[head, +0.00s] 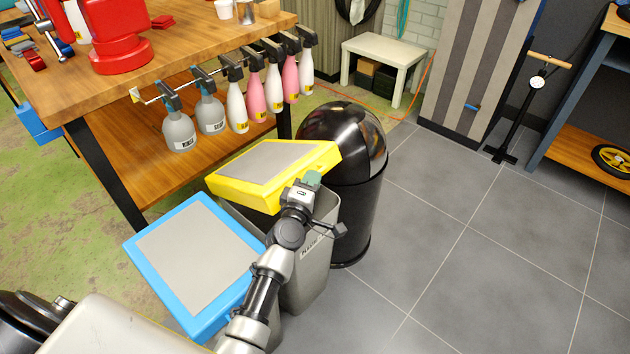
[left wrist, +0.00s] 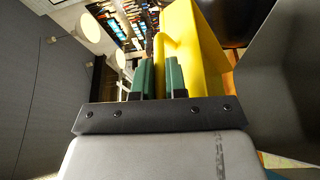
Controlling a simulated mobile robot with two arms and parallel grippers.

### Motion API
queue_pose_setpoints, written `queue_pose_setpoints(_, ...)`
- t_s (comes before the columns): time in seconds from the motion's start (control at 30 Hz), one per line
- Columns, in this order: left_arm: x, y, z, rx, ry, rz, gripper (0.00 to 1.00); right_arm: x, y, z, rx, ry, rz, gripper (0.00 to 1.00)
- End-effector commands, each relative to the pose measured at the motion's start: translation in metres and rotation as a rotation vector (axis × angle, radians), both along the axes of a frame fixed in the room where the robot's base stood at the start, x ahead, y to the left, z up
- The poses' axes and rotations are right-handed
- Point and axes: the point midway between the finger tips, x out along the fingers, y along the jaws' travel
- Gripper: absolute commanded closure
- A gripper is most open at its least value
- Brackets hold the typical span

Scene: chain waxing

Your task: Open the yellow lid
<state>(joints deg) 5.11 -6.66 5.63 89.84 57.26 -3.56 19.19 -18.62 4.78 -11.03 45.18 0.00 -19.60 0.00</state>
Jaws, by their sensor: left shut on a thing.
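The yellow lid (head: 322,154), with a grey panel on top, sits on a grey bin (head: 312,262) in the head view. It looks tilted up, with a dark gap under its front edge. My left gripper (head: 312,180) is at the lid's near right edge. In the left wrist view, the green fingers of my left gripper (left wrist: 158,80) are shut on a yellow rim or handle of the lid (left wrist: 196,50). The fingers partly hide the gripped part. My right gripper is in neither view.
A bin with a blue lid (head: 150,239) stands in front on the left. A black round-topped bin (head: 362,205) stands close behind on the right. A wooden workbench (head: 185,55) with hanging spray bottles (head: 236,110) is behind.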

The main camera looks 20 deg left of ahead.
Motion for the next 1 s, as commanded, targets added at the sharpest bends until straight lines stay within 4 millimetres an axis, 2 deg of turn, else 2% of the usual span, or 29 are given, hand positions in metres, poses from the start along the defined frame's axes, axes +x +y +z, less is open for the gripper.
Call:
queue_pose_setpoints(0.03,0.001,0.002,0.007,-0.006,0.002,0.002,1.00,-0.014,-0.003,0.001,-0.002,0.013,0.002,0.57)
queue_pose_setpoints(0.1,0.002,0.004,0.011,-0.018,0.006,0.002,1.00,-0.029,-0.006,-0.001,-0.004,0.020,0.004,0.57)
queue_pose_setpoints(0.2,0.003,0.008,0.017,-0.034,0.011,0.003,1.00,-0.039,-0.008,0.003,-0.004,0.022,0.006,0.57)
queue_pose_setpoints(0.67,0.010,0.027,0.049,-0.127,0.045,0.002,1.00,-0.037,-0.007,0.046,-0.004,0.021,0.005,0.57)
queue_pose_setpoints(0.87,0.015,0.042,0.070,-0.187,0.067,0.003,1.00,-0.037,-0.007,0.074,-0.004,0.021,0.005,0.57)
queue_pose_setpoints(1.0,0.022,0.059,0.093,-0.251,0.090,0.004,1.00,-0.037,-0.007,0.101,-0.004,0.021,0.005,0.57)
